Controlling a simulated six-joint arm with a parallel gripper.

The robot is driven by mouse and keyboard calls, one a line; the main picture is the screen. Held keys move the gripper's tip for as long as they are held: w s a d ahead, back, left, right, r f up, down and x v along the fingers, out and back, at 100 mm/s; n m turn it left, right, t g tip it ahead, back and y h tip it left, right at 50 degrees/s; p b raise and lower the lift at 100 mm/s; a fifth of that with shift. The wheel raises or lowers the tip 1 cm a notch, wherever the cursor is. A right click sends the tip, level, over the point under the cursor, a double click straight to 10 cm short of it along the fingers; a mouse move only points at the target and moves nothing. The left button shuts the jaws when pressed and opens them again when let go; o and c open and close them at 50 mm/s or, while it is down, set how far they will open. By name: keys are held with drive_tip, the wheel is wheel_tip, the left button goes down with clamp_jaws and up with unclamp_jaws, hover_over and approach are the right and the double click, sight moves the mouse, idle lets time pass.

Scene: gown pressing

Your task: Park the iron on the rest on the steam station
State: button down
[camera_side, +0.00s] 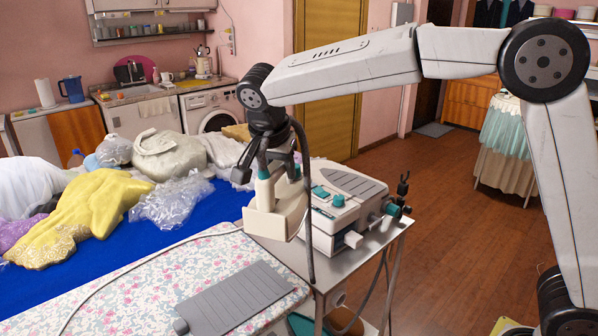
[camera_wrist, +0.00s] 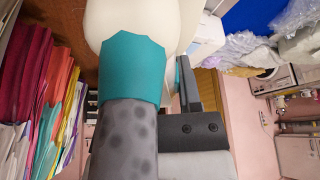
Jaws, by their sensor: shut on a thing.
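The cream iron (camera_side: 272,218) is held in my gripper (camera_side: 272,172) at the left side of the steam station (camera_side: 322,232). From the side view I cannot tell whether the iron touches the station. The rest (camera_side: 352,184), a grey ribbed plate, is on the station's top, to the right of the iron, and looks empty. In the wrist view the iron's cream, teal and grey parts (camera_wrist: 132,80) fill the middle, with a dark gripper finger (camera_wrist: 192,128) beside them. The iron's far side is hidden.
The station stands on a metal table (camera_side: 272,246). A floral ironing board (camera_side: 130,285) with a grey ribbed mat (camera_side: 235,300) is in front. Yellow cloth (camera_side: 85,215) and clear plastic bags (camera_side: 172,203) lie on the blue surface at left. A dark hose hangs beside the iron.

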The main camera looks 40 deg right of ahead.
drive_tip(key=w+d+n, duration=0.1)
drive_tip(key=d, duration=0.2)
drive_tip(key=w+d+n+t, duration=0.1)
drive_tip(key=w+d, duration=0.1)
drive_tip(key=w+d+n, duration=0.1)
drive_tip(key=w+d, duration=0.1)
drive_tip(key=d, duration=0.1)
drive_tip(key=shift+w+d+n+y, duration=0.25)
drive_tip(key=shift+d+n+y, duration=0.1)
drive_tip(key=shift+n+y, duration=0.05)
drive_tip(key=w+d+n+t+y, duration=0.3)
drive_tip(key=d+n, duration=0.6)
drive_tip(key=d, duration=1.9)
drive_tip(key=shift+g, duration=0.7)
drive_tip(key=shift+s+x, duration=0.15)
drive_tip(key=shift+x, duration=1)
drive_tip(key=shift+s+x, duration=0.2)
drive_tip(key=shift+x, duration=0.95)
drive_tip(key=shift+a+f, duration=0.1)
drive_tip(key=shift+f, duration=0.15)
drive_tip(key=shift+f, duration=2.25)
drive_tip(key=shift+f, duration=0.6)
